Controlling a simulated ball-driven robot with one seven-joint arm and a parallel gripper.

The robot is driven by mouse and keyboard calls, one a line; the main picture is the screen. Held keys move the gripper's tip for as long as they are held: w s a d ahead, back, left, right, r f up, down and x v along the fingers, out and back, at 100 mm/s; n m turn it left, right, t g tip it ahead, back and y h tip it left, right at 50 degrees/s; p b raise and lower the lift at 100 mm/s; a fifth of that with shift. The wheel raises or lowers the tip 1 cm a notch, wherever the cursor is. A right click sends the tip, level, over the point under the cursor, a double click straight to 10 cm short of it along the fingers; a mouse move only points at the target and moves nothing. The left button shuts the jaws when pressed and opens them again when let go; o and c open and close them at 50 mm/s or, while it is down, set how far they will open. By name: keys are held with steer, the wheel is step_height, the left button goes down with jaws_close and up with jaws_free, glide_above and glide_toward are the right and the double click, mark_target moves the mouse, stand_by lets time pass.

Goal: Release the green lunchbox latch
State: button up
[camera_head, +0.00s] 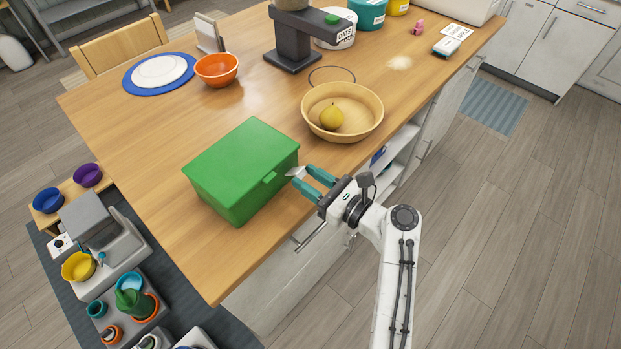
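The green lunchbox (237,163) stands on the wooden counter near its front edge, with its lid closed. Its small green latch (269,178) sits on the side facing my arm, near the lid's edge. My gripper (299,176) is just to the right of the lunchbox, at about the latch's height.
A wooden bowl (371,118) with a yellow pear (331,118) stands behind my gripper. An orange bowl (216,69) and a blue-rimmed plate (160,73) are farther back. The counter (150,180) left of the lunchbox is clear.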

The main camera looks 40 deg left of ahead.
steer(key=c, duration=0.6)
steer(key=f+y+b, duration=0.1)
steer(key=b, duration=0.3)
steer(key=shift+d+f, duration=0.1)
steer(key=shift+f, duration=0.25)
steer(key=shift+c, duration=0.2)
steer(key=f+y+b, duration=0.1)
steer(key=y+b, duration=0.1)
steer(key=b, duration=0.3)
steer(key=shift+f+y+b, duration=0.1)
steer(key=shift+y+b, duration=0.7)
steer(key=shift+b, duration=0.35)
steer(key=o, duration=1.1)
steer(key=shift+c, duration=0.2)
steer(key=shift+d, duration=0.1)
steer(key=b+v, duration=0.1)
steer(key=v, duration=0.9)
steer(key=shift+d, duration=0.25)
